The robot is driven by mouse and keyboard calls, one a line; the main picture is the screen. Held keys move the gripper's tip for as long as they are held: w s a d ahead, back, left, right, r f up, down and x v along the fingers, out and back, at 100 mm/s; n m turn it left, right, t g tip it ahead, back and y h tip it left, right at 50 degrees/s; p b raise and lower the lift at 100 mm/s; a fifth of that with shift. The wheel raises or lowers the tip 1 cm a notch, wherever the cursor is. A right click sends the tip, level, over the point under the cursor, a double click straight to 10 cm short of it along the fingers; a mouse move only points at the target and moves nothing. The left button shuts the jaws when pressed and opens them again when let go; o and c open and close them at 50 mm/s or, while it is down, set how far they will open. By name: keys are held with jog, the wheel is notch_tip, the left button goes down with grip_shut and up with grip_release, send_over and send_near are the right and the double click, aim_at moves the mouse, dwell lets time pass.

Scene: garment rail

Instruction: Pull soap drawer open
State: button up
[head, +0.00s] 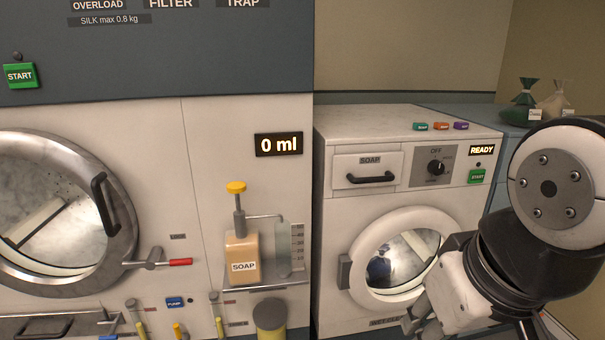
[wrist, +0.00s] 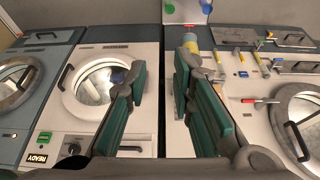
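The soap drawer (head: 345,162) is a white panel labelled SOAP at the upper left of the small washer's front in the head view. Its black bar handle (head: 370,179) is unobstructed there, and the drawer front looks flush with the washer. In the wrist view the drawer area is largely hidden behind a finger. My gripper (wrist: 160,88) shows two green-padded fingers spread apart with nothing between them. In the head view my gripper (head: 412,322) is low in front of the washer's round door, below and right of the drawer, apart from the handle; its fingertips are hard to make out.
The washer (head: 335,220) has a knob (head: 436,167), a green START button (head: 477,176) and a round door (head: 402,262). A soap pump bottle (head: 242,255) stands on a shelf left of it. A large machine (head: 160,150) fills the left side.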

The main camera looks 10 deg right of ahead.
jog(key=shift+o, duration=0.2)
jog(key=w+d+m+t, duration=0.1)
jog(key=w+d+m, duration=0.1)
jog(key=w, duration=0.5)
jog(key=w+d+m+t+h+p, duration=0.1)
jog(key=w+m, duration=0.1)
jog(key=w, duration=0.6)
jog(key=shift+w+d+r+h, duration=0.3)
jog(key=shift+d, duration=0.05)
jog(key=m+t+y+p, duration=0.2)
jog(key=m+t+p, duration=0.2)
jog(key=m+t, duration=0.75)
send_near(373, 181)
jog(key=w+m+g, duration=0.1)
jog(key=w, duration=0.4)
jog(key=w+m+g+b, duration=0.1)
jog(key=w, duration=0.5)
jog(key=shift+f, duration=0.15)
grip_shut()
